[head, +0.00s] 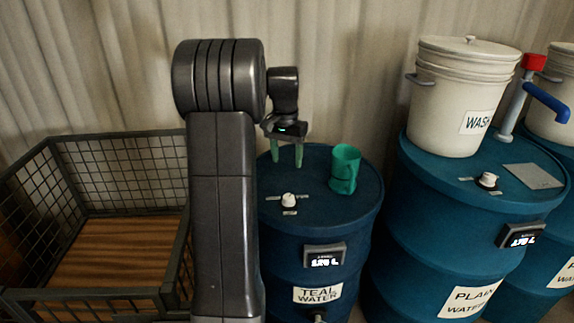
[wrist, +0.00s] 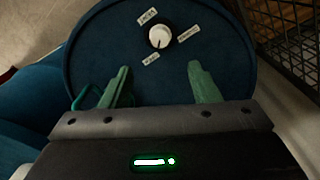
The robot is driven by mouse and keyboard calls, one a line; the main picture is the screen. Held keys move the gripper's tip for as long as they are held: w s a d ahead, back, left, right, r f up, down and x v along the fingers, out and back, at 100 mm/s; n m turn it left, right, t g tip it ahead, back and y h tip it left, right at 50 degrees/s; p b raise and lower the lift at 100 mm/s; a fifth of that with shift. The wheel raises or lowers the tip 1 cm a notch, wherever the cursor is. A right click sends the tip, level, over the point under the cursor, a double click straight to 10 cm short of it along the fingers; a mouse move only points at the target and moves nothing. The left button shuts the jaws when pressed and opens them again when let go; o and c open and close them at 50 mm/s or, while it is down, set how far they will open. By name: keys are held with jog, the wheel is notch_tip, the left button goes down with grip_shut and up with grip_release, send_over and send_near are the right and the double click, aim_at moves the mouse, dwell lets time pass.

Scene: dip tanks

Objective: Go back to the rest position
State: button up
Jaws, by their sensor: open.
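My gripper (head: 287,154) hangs above the blue drum labelled "TEAL WATER" (head: 318,228), its two green fingers pointing down. The fingers are apart with nothing between them. The wrist view shows the open fingers (wrist: 162,88) over the drum's dark top, with a white knob (wrist: 160,36) and small labels around it beyond the fingertips. A green cup (head: 345,170) stands on the same drum top, to the right of my gripper. In the wrist view only a thin green loop shows left of the fingers, mostly hidden.
A wire-mesh crate (head: 113,136) with a wooden floor stands at the left. A second blue drum labelled "PLAIN WATER" (head: 440,230) stands at the right, carrying a white "WASH" bucket (head: 450,110). A red-and-blue valve pipe (head: 520,95) rises behind. A curtain-like wall closes the back.

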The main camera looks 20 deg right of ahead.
aim_at(288, 197)
dwell(0.3)
notch_tip(288, 197, down, 14)
jog(key=shift+s+d+r, duration=0.1)
jog(key=shift+s+d, duration=0.05)
dwell(0.4)
jog(key=shift+r, duration=0.1)
